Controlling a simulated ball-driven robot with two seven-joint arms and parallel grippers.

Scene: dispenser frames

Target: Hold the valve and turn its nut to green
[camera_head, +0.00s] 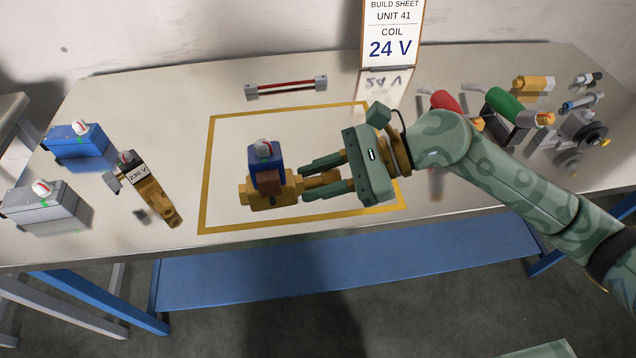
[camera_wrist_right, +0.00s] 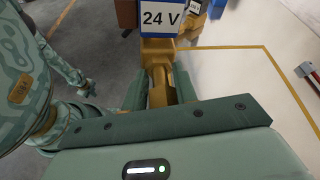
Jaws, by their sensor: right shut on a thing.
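The valve (camera_head: 270,197) is a brass body with a blue coil (camera_head: 268,182) on top, inside the yellow outline on the table. My right gripper (camera_head: 316,181) is shut on the brass stem at the valve's right end. In the wrist view its fingers (camera_wrist_right: 158,92) flank the brass stem, and the coil's label (camera_wrist_right: 161,18) reads 24 V. The nut cannot be made out there. My left gripper (camera_wrist_right: 86,88) seems to show small in the wrist view, well away from the table.
A blue coil (camera_head: 78,146), a grey coil (camera_head: 45,208) and a brass valve marked 230 V (camera_head: 152,190) lie at the left. A red-striped bar (camera_head: 286,87) and the 24 V sign (camera_head: 391,32) are behind. Tools and fittings crowd the right.

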